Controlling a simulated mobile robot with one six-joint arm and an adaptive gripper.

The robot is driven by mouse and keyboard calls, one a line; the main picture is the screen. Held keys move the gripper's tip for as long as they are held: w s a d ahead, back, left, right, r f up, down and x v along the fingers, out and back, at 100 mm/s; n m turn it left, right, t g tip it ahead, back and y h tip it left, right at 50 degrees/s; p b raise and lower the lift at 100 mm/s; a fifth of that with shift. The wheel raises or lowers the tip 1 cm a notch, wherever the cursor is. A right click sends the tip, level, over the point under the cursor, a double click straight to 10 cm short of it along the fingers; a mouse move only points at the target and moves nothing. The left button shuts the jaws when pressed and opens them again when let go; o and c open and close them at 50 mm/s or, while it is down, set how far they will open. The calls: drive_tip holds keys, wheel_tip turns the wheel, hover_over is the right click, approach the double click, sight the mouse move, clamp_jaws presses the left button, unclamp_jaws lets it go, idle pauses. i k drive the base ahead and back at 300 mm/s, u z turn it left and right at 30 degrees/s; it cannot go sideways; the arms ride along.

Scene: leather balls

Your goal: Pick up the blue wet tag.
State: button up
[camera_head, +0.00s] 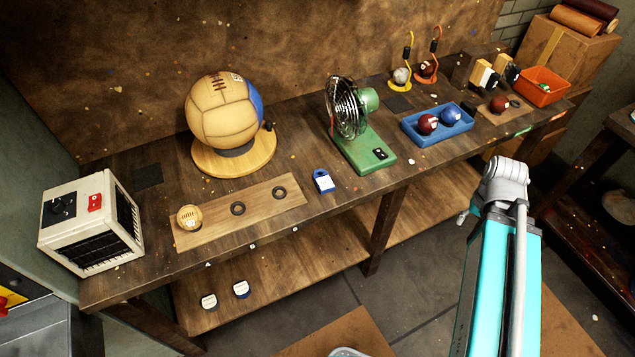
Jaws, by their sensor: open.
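A blue tag (320,174) with a hole at its top and a white label lies on the workbench. It is right of the wooden strip with round holes and in front of the green fan's base. Any writing on its label is too small to read. My arm rises at the right of the view, in front of the bench and well apart from the tag. My gripper cannot be made out in this view.
The green fan (369,148) stands behind the tag. The wooden strip (262,205) holds a small tan ball (189,217). A large ball (222,110) sits on a round stand. A blue tray (437,136) holds balls. Two pale tags (208,301) are on the lower shelf.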

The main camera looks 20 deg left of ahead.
sight(323, 180)
drive_tip(key=u, duration=0.05)
drive_tip(key=k, duration=1.6)
drive_tip(key=u, duration=1.45)
drive_tip(key=i, duration=1)
